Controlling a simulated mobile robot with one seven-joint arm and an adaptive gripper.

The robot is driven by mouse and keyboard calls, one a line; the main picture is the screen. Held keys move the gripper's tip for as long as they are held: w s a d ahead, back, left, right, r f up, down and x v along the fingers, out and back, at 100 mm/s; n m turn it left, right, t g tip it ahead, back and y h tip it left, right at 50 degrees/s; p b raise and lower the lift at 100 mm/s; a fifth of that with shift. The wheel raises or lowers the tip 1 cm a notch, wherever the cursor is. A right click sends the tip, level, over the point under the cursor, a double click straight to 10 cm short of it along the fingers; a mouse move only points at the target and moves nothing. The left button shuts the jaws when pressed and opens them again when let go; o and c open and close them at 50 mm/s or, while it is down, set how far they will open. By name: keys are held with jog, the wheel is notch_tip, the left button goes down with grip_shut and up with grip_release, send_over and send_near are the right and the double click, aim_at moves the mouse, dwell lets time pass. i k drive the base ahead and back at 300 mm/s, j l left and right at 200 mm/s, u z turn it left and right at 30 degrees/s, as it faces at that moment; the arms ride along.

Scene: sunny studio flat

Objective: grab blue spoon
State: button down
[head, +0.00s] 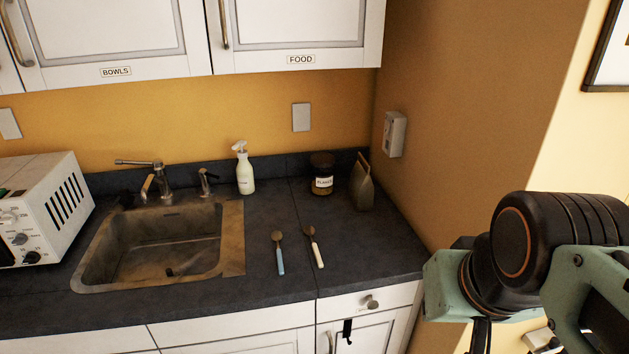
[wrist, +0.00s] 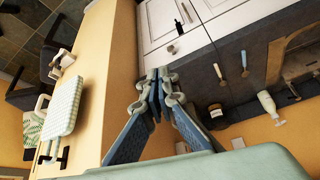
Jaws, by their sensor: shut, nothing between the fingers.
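The blue spoon (head: 280,261) lies on the dark counter, between the sink and the cream-handled spoon (head: 318,254). Its handle points towards the counter's front edge and its brown bowl towards the wall. In the wrist view, which is turned over, the blue spoon (wrist: 244,62) is small, at the right, with the cream-handled spoon (wrist: 217,70) to its left. My gripper (wrist: 157,78) is shut and empty, in the air well away from both spoons. Its fingers do not show in the head view, where only my arm appears at the right.
The counter (head: 370,262) is clear around the spoons. Behind them stand a soap bottle (head: 245,171), a dark jar (head: 321,178) and a grey-green bag-like object (head: 362,186). The sink (head: 152,243) and a white microwave (head: 42,210) are left. A yellow wall (head: 455,130) bounds the right.

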aim_at(276, 235)
jog(key=j, duration=0.4)
jog(key=i+j+u, duration=0.1)
jog(key=j, duration=0.35)
jog(key=i+j+u, duration=0.1)
jog(key=j, duration=0.3)
jog(key=i+j, duration=0.15)
jog(key=j, duration=0.25)
jog(key=i+j+u, duration=0.1)
jog(key=j, duration=0.3)
